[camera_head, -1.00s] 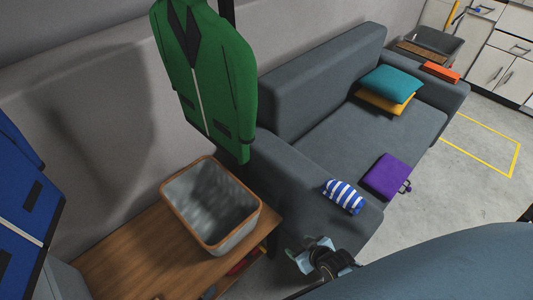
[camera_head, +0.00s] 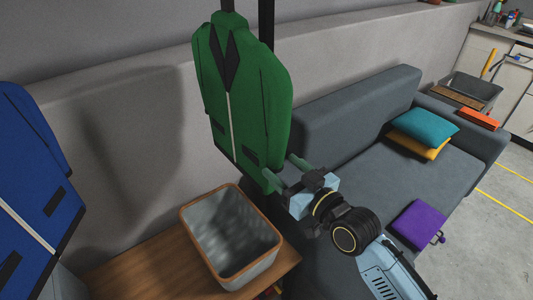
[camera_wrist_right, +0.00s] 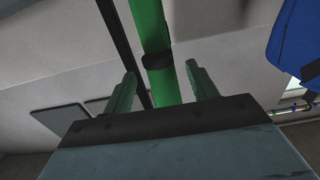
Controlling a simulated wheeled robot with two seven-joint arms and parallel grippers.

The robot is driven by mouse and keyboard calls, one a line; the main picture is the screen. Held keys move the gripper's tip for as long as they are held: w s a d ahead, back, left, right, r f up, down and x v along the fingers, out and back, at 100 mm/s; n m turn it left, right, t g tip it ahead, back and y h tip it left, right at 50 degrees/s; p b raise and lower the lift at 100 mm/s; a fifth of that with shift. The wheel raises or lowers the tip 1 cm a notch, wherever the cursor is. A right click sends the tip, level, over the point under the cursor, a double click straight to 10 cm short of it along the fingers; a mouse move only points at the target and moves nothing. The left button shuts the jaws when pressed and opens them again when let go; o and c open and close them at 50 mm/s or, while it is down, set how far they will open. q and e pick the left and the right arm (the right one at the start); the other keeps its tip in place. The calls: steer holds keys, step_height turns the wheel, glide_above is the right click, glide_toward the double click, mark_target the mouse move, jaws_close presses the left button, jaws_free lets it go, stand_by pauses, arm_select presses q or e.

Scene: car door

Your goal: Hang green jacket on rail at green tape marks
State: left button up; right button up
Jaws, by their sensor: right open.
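The green jacket (camera_head: 250,95) hangs upright in the head view, above the grey bin; what holds it up is out of frame. My right gripper (camera_head: 284,170) is open at the lower right edge of the jacket, its fingers pointing at it. In the right wrist view a green sleeve-like strip with a black band, part of the jacket (camera_wrist_right: 150,25), lies in line with the gap between my open fingers (camera_wrist_right: 160,68). The rail and the green tape marks are not visible. My left gripper is not in view.
A blue jacket (camera_head: 35,190) hangs at the left. The grey bin (camera_head: 262,268) stands on a wooden bench (camera_head: 150,262). A grey sofa (camera_head: 340,115) with cushions and a purple item (camera_head: 418,225) lies right. A black post (camera_head: 267,22) rises behind the jacket.

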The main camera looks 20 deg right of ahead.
mark_target(260, 148)
steer(key=x, duration=0.8)
steer(key=shift+w+a+f+b, duration=0.1)
steer(key=shift+w+a+b, duration=0.05)
steer(key=shift+w+b, duration=0.25)
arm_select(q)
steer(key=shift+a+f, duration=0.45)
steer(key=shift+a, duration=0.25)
arm_select(e)
steer(key=shift+w+a, duration=0.15)
steer(key=shift+w, duration=0.25)
